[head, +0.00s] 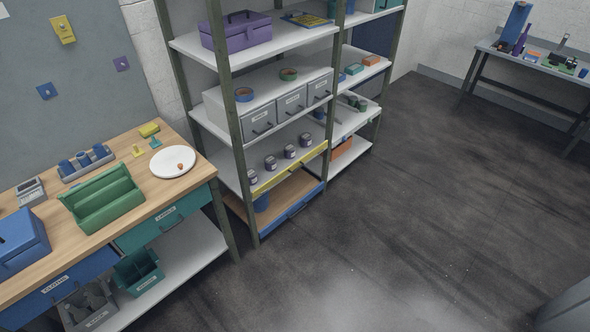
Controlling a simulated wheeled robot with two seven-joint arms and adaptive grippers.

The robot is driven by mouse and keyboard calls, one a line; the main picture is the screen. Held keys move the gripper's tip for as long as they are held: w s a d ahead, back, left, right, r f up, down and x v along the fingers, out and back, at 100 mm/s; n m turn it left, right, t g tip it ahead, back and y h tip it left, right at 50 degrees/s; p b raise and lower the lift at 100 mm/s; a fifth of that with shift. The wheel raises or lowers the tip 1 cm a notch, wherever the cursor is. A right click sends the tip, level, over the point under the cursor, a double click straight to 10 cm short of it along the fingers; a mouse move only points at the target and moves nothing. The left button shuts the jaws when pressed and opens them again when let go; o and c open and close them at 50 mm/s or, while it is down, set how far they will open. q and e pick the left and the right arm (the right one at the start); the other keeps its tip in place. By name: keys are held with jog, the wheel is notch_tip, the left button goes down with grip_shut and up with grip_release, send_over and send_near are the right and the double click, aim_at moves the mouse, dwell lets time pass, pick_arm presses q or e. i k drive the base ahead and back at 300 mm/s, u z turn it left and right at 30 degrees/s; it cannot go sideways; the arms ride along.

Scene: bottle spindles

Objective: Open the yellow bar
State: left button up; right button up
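The yellow bar (289,169) runs along the front edge of a low shelf in the tall shelving rack near the middle of the head view. Several small dark jars with pale labels (271,163) stand on the shelf behind it. The bar lies across the shelf front between the green-grey posts. Neither of my grippers is in view, so their distance from the bar and their state do not show.
Below the bar is a wooden board or drawer with a blue front (292,210). A workbench (143,211) with trays and a white plate (172,161) stands at left. Another table (548,67) stands far right. The dark floor (430,210) before the rack is clear.

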aim_at(263, 189)
jog(key=u, duration=0.45)
jog(key=i, duration=1.55)
jog(key=u, duration=0.3)
